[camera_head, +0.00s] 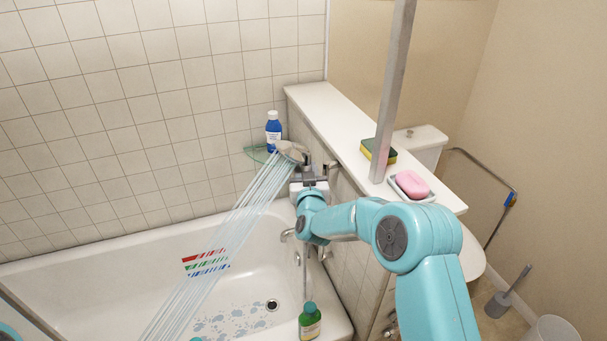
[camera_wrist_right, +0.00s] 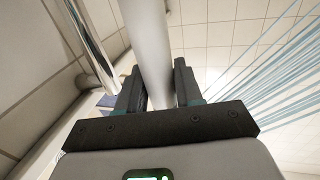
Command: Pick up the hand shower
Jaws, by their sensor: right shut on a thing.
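The hand shower (camera_head: 291,150) has a pale grey head and is at the far end of the tub, by the wall ledge. Streams of water spray from it down to the left into the tub. My right gripper (camera_head: 308,167) is at its handle. In the right wrist view the pale handle (camera_wrist_right: 152,40) runs between the two dark fingers of my right gripper (camera_wrist_right: 158,72), which are shut on it. In the head view the arm and wrist hide much of the handle. My left gripper is not in view.
A blue bottle (camera_head: 273,131) stands on a greenish corner shelf (camera_head: 256,154) behind the shower head. A white ledge (camera_head: 335,125) holds a sponge (camera_head: 378,152) and a pink soap (camera_head: 411,183). A metal pole (camera_head: 392,90) rises there. A green bottle (camera_head: 309,321) stands at the tub (camera_head: 100,262).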

